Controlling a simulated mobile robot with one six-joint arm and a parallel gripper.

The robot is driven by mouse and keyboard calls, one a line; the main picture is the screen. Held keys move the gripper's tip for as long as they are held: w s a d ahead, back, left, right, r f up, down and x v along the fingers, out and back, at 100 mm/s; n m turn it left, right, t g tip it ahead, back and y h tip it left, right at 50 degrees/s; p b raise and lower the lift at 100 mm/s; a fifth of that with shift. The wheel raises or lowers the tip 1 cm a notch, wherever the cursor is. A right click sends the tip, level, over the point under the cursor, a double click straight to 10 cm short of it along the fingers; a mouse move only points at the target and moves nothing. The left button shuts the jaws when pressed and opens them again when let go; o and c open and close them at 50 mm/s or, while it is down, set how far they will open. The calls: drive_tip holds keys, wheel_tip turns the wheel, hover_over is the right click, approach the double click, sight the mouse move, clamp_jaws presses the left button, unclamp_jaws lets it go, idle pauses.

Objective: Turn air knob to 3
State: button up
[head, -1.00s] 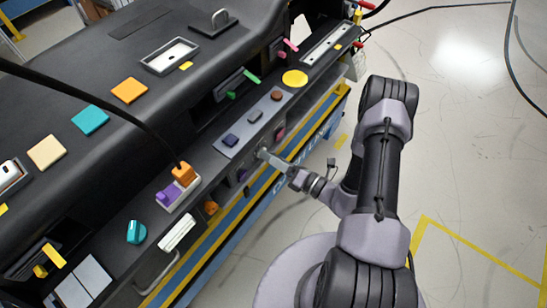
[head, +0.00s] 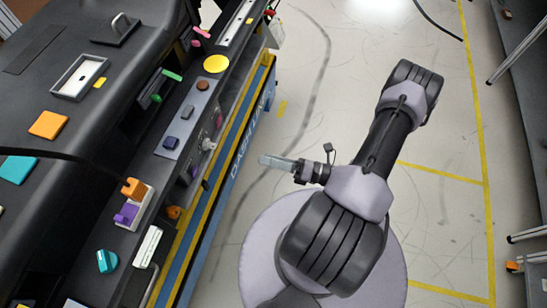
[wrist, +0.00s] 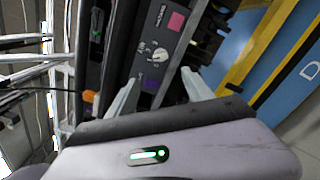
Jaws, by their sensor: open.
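A white round knob (wrist: 160,54) with dial marks around it sits on the dark front panel in the wrist view. I take it to be the air knob, but its label and setting are too small to read. It also shows in the head view (head: 208,144) on the dashboard's front face. My gripper (wrist: 160,80) is open and empty, with its two fingers spread below the knob in the picture. In the head view my gripper (head: 270,162) is to the right of the dashboard, over the floor and apart from the knob.
A pink square (wrist: 177,21) and a purple piece (wrist: 151,86) are near the knob. The dashboard top carries a yellow disc (head: 216,64), an orange-and-purple switch unit (head: 132,203) and a teal knob (head: 107,261). A blue and yellow rail runs below.

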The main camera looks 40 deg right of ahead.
drive_tip(key=shift+s+d, duration=0.25)
drive_tip(key=shift+s, duration=0.15)
drive_tip(key=c, duration=0.5)
drive_tip(key=n+b, duration=0.9)
drive_tip(key=n, duration=0.9)
approach(214, 146)
drive_tip(key=x, duration=0.8)
drive_tip(key=shift+w+a+f, duration=0.1)
drive_tip(key=shift+w+a, duration=0.1)
drive_tip(key=shift+w, duration=0.05)
clamp_jaws()
